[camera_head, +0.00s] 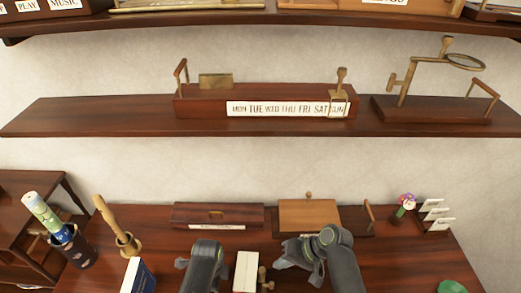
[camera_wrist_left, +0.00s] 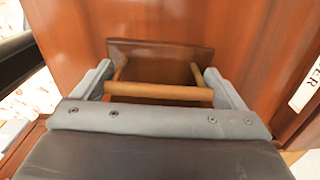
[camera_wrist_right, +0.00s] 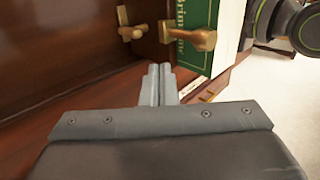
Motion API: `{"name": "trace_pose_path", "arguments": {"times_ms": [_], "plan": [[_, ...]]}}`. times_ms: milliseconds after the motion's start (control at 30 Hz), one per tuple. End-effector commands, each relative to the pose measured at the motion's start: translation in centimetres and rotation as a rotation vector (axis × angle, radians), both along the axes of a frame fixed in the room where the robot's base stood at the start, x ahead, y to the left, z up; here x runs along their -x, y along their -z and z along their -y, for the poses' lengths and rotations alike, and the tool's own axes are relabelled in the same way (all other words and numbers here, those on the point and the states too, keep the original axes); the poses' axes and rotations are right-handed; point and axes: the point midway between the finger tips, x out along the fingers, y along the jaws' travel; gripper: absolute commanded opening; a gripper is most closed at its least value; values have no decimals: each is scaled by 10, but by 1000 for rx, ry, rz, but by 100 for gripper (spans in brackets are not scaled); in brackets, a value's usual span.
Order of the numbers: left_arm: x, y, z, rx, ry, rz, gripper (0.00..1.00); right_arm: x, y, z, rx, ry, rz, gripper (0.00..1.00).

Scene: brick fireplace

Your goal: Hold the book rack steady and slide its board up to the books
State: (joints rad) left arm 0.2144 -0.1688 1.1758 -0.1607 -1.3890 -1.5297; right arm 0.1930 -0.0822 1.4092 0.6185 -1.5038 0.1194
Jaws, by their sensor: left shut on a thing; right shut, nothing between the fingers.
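The book rack is mostly hidden behind my arms in the head view. A book with pale page edges (camera_head: 246,270) stands between my two grippers, beside a brass knob (camera_head: 265,278). In the left wrist view my left gripper (camera_wrist_left: 160,88) is shut on a wooden bar handle (camera_wrist_left: 160,92) in front of a dark wooden end piece (camera_wrist_left: 160,50). In the right wrist view my right gripper (camera_wrist_right: 160,80) is shut and empty, close beside a dark wooden board (camera_wrist_right: 148,48). A brass lever (camera_wrist_right: 195,38) lies just beyond its tips, in front of a green book (camera_wrist_right: 200,60).
On the desk stand a blue book (camera_head: 138,277), a brass holder (camera_head: 128,245), a cup with rolled paper (camera_head: 77,248), a dark box (camera_head: 217,215), a light wooden box (camera_head: 308,216) and a card holder (camera_head: 432,217). A shelf (camera_head: 60,117) runs above. The desk's right front is fairly clear.

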Motion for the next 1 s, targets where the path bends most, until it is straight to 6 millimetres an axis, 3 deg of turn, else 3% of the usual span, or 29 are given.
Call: {"name": "trace_pose_path", "arguments": {"times_ms": [367, 800, 1000], "plan": [[0, 0, 0, 0, -1, 2, 56, 0, -5, 5, 2, 1, 0, 0], [0, 0, 0, -1, -1, 2, 56, 4, -68, 58, 5, 1, 4, 0], [0, 0, 0, -1, -1, 2, 56, 5, -87, 73, 2, 0, 1, 0]]}}
